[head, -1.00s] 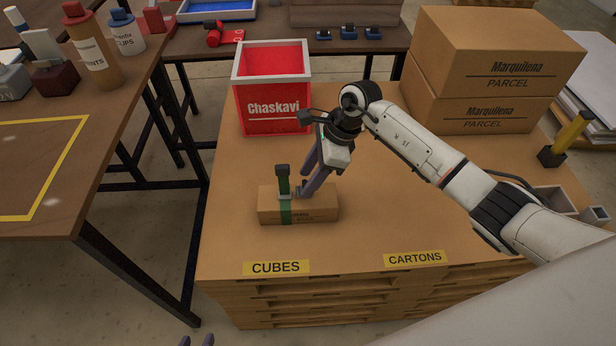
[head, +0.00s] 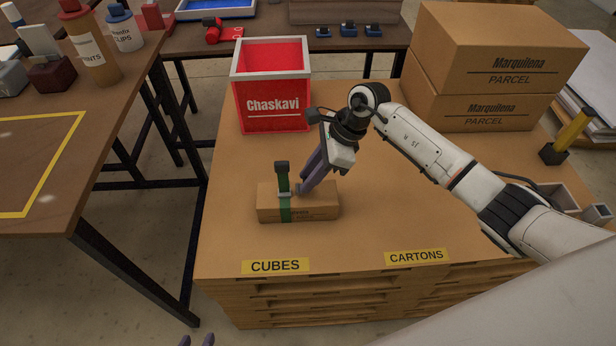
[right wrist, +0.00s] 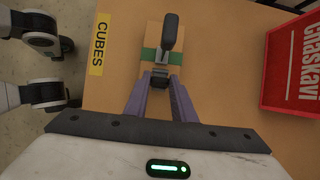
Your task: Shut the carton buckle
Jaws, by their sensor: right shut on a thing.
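A small brown carton (head: 320,208) lies on the pallet top, with a green strap (head: 285,212) around it. My right gripper (head: 299,192) reaches down from the upper right and is shut on the buckle. In the right wrist view its purple fingers (right wrist: 160,86) meet the buckle's grey-black end, with the dark knob (right wrist: 170,30) just beyond.
A red Chaskavi bin (head: 272,105) stands behind the carton. Two stacked Marquilena parcels (head: 490,75) stand at the back right. CUBES (head: 275,266) and CARTONS (head: 417,256) labels mark the front edge.

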